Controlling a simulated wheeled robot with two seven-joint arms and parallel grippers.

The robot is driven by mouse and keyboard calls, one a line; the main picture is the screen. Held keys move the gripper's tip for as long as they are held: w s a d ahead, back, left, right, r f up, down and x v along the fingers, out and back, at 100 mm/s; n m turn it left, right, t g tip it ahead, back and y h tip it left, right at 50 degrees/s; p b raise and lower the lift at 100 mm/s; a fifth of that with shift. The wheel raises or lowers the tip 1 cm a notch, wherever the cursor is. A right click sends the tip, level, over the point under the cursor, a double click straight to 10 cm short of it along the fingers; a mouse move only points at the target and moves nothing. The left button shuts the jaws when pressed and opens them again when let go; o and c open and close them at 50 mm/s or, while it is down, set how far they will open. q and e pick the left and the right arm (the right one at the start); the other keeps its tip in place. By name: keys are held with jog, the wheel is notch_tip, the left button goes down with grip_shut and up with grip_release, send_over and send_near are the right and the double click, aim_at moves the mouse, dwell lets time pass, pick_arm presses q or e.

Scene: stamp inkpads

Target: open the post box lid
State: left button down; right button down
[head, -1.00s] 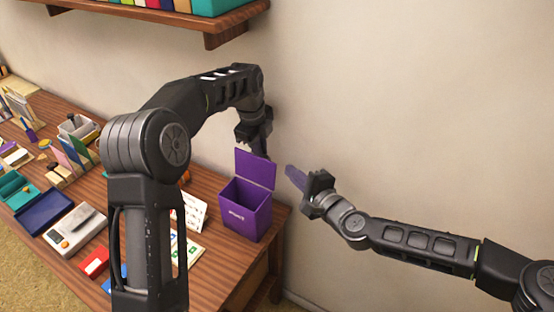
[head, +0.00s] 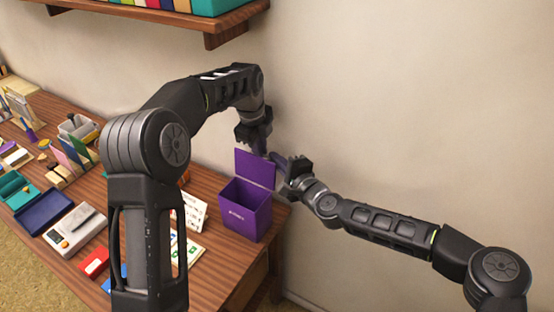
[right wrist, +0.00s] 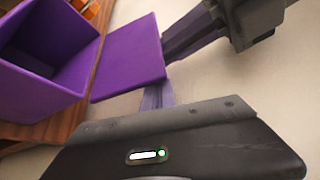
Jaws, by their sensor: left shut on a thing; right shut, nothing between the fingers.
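The purple post box (head: 246,221) stands at the table's right end, its top open and its inside visible. Its purple lid (head: 255,169) stands raised, roughly upright, at the back of the box. My left gripper (head: 260,151) points down at the lid's upper edge and is shut on the lid; its fingers also meet the lid's edge in the right wrist view (right wrist: 172,49). My right gripper (head: 277,160) is shut and empty, with its fingertips close beside the lid's upper right corner. I cannot tell whether they touch it.
The wooden table (head: 222,290) holds a scale (head: 75,230), inkpads and cards left of the box. A white sign (head: 195,212) stands just left of it. A wall shelf (head: 222,28) hangs above. The space right of the box is free up to the wall.

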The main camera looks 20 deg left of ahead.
pick_arm(q)
jog(key=shift+w+r, duration=0.3)
jog(key=shift+r, duration=0.15)
pick_arm(e)
jog(key=shift+s+a+r+n, duration=0.25)
jog(key=shift+s+n, duration=0.05)
jog(key=shift+s, duration=0.3)
pick_arm(q)
jog(key=c, duration=1.8)
grip_release()
jog(key=shift+d, duration=0.15)
jog(key=shift+o, duration=1.4)
jog(key=shift+f, duration=0.15)
jog(key=shift+s, duration=0.1)
jog(key=shift+f, duration=0.1)
jog(key=shift+s, duration=0.1)
notch_tip(320, 180, up, 7)
jog(key=s, duration=0.1)
jog(key=shift+s+a, duration=0.2)
pick_arm(e)
jog(key=shift+w+d, duration=0.15)
jog(key=shift+w, duration=0.05)
